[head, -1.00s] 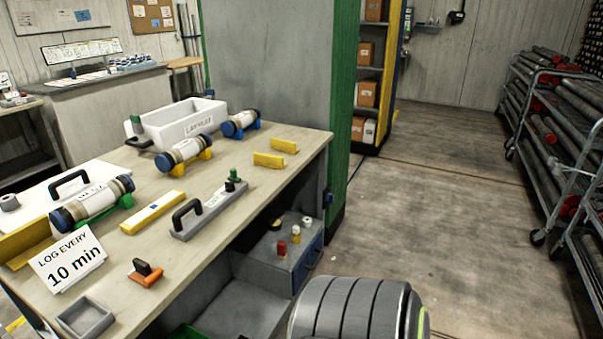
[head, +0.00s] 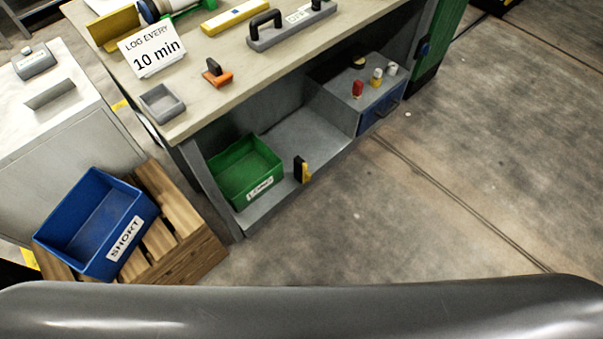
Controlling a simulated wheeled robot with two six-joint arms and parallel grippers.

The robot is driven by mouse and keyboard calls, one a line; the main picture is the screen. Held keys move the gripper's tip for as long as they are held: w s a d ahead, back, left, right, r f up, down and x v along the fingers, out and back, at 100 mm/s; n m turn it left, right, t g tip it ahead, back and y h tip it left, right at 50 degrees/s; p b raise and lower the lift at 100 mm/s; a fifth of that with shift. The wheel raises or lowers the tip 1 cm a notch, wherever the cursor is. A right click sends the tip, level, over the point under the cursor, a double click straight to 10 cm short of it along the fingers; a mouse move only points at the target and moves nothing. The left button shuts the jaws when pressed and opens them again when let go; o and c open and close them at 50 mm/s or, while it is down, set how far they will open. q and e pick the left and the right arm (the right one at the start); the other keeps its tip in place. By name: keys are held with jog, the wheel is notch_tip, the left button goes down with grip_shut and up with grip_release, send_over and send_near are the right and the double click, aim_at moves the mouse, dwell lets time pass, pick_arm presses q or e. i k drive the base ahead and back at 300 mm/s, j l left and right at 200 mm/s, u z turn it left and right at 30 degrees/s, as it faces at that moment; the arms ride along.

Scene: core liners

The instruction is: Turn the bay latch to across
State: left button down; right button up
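A small upright black-and-yellow piece (head: 302,170) stands at the front edge of the bench's lower shelf (head: 300,140); it may be the bay latch, but I cannot tell for sure. A small dark blue fitting (head: 424,48) sits on the bench's far right end, and its kind is also unclear. Neither of my grippers shows in the head view. A dark grey rounded part of mine fills the bottom of the view.
A green bin (head: 246,168) and a drawer box (head: 362,100) stand on the lower shelf. A 10 min sign (head: 153,50) stands on the bench top (head: 200,85). The floor on the right is clear.

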aim_at(307, 175)
jog(key=l+z, duration=0.1)
jog(key=l, duration=1.15)
jog(key=l+z, duration=0.1)
jog(key=l, duration=1.15)
jog(key=i, duration=0.05)
